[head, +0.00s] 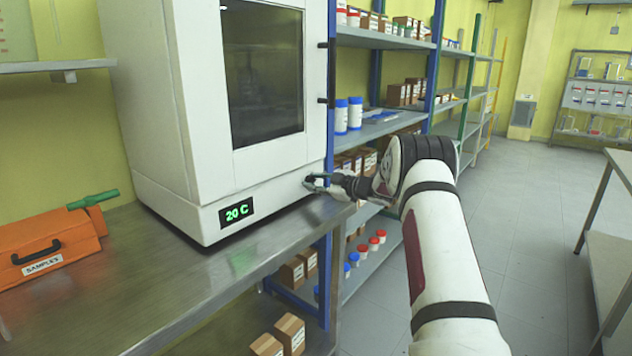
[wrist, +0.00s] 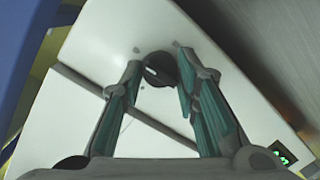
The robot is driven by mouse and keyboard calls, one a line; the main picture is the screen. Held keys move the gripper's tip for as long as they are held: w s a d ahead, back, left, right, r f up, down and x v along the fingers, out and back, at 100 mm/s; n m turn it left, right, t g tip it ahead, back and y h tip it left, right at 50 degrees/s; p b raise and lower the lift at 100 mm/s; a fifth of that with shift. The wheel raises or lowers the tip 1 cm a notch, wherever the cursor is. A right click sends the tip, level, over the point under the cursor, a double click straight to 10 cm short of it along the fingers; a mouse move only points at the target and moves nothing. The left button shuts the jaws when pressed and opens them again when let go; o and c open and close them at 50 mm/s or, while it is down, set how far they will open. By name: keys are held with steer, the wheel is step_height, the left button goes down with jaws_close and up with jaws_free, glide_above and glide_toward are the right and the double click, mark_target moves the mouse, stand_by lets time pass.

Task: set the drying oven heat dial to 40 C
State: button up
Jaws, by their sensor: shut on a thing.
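The drying oven (head: 160,110) is a white cabinet with a dark window, standing on a steel bench. Its green display (head: 236,211) reads 20 C; the display also shows at the lower right of the wrist view (wrist: 283,156). The heat dial (wrist: 160,69) is a dark round knob with a pale mark, on the oven's lower front panel. My gripper (head: 318,182) is at the right end of that panel. In the wrist view its two fingers (wrist: 157,75) are closed around the dial, one on each side. In the head view my gripper hides the dial.
The steel bench (head: 130,290) carries an orange samples case (head: 45,245) with a green-handled thing on it at the left. Shelves (head: 385,125) with bottles and boxes stand right behind the oven. Open grey floor (head: 530,220) lies to the right of my arm.

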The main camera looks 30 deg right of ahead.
steer(key=shift+m, duration=0.5)
steer(key=o, duration=1.2)
steer(key=shift+c, duration=0.2)
steer(key=v, duration=1.2)
steer(key=shift+d, duration=0.15)
